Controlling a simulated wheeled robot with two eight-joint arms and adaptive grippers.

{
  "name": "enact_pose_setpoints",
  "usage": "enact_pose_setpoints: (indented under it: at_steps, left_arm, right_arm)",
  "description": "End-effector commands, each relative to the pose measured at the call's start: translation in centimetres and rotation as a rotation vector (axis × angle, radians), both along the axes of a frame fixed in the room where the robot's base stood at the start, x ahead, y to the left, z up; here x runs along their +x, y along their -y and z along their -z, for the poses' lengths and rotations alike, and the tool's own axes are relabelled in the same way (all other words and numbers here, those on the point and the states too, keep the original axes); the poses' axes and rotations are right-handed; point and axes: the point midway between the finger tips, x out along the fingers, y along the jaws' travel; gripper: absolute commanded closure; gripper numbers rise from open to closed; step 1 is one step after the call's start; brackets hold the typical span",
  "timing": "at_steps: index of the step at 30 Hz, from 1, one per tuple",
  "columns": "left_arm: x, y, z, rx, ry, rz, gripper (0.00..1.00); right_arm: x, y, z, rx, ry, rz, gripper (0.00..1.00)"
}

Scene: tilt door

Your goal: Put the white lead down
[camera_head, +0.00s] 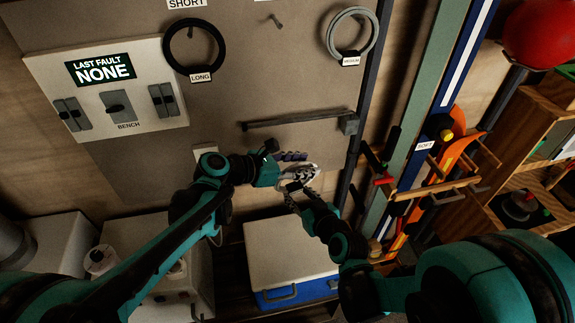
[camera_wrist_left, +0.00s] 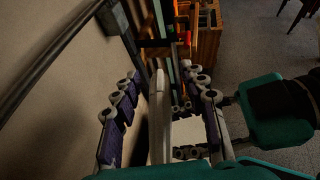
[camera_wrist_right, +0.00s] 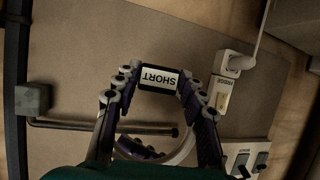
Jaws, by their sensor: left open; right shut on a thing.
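The white lead (camera_head: 310,171) is a small coil held in front of the grey panel, below the horizontal bar. My right gripper (camera_head: 296,186) is shut on it at its black tag (camera_wrist_right: 158,79), which reads SHORT. The coil's white loop (camera_wrist_right: 184,151) hangs between the right fingers in the right wrist view. My left gripper (camera_head: 294,163) is open just above the right one. In the left wrist view the lead (camera_wrist_left: 158,118) shows edge-on between the spread left fingers, apart from the right-hand finger. Whether it touches the left-hand finger I cannot tell.
The panel (camera_head: 270,75) carries a black LONG coil (camera_head: 194,50) and a grey MEDIUM coil (camera_head: 351,34) on hooks. The bar (camera_head: 295,121) sticks out above my grippers. A white box with a blue base (camera_head: 290,255) stands below.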

Motion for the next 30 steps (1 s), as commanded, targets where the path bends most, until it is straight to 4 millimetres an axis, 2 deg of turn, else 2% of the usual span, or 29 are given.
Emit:
enact_pose_setpoints:
  at_steps: [6, 18, 23, 26, 27, 29, 30]
  left_arm:
    - [1.2, 2.3, 1.1, 0.001, 0.000, 0.001, 0.57]
    - [1.5, 2.8, 1.3, 0.001, 0.001, -0.001, 0.57]
    - [1.5, 2.8, 1.3, 0.001, 0.001, -0.001, 0.99]
    - [1.4, 2.8, 1.3, 0.001, 0.000, 0.000, 1.00]
    - [1.4, 2.8, 1.3, 0.000, 0.001, 0.000, 1.00]
    - [1.4, 2.9, 1.3, 0.001, 0.000, 0.000, 1.00]
    - [1.4, 2.8, 1.3, 0.000, 0.001, 0.000, 1.00]
  right_arm:
    - [0.0, 0.0, 0.0, 0.000, 0.001, 0.000, 0.99]
    - [0.0, 0.0, 0.0, 0.000, 0.001, 0.000, 0.99]
    - [0.0, 0.0, 0.0, 0.000, 0.001, 0.000, 0.99]
    - [0.0, 0.0, 0.0, 0.000, 0.001, 0.000, 0.99]
    - [0.0, 0.0, 0.0, 0.000, 0.001, 0.000, 0.54]
    - [0.0, 0.0, 0.0, 0.000, 0.001, 0.000, 0.38]
    - [0.0, 0.0, 0.0, 0.000, 0.001, 0.000, 0.35]
